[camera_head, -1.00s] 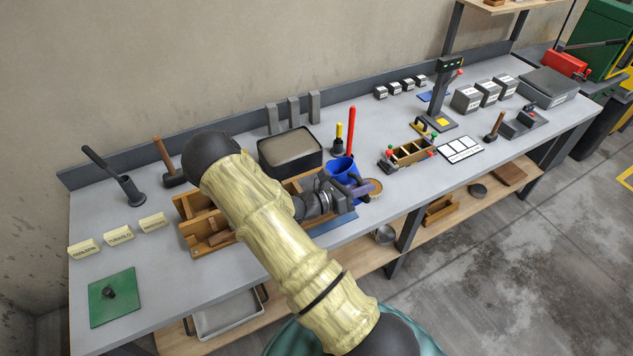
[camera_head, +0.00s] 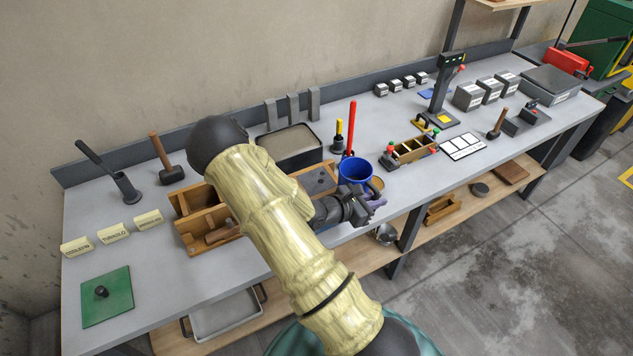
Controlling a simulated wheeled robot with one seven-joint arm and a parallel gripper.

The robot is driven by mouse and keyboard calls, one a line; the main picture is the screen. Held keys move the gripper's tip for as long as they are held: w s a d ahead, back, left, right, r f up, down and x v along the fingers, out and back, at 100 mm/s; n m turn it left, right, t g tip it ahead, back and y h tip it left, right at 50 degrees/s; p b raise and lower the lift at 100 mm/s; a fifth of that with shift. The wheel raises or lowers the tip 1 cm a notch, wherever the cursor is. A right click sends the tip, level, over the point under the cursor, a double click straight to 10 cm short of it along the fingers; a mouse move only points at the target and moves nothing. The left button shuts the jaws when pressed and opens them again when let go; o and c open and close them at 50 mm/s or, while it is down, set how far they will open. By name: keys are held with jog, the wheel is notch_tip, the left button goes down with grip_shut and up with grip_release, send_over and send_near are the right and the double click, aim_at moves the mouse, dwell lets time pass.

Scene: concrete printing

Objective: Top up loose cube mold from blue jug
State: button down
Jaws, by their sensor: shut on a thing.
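The blue jug (camera_head: 355,171) is near the front edge of the bench, its round mouth facing up and its dark inside partly visible. My gripper (camera_head: 374,203) is shut at the jug's near side; the jug's handle and the exact grip are hidden by the wrist. A three-part wooden mold (camera_head: 411,151) with red and green knobs stands right of the jug, apart from it. Another wooden mold or box (camera_head: 207,232) lies left, partly hidden behind my arm. I cannot tell which one is the loose cube mold, nor their fill levels.
A dark tray of grey material (camera_head: 290,146) stands behind my arm. A red-handled tool (camera_head: 351,125) stands upright just behind the jug. A tan round thing (camera_head: 377,183) is close beside the jug. A white card (camera_head: 462,146) lies right of the knobbed mold.

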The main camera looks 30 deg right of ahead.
aim_at(377, 190)
jog(key=shift+r+p, duration=1.35)
jog(key=shift+r, duration=0.75)
jog(key=shift+f, duration=0.1)
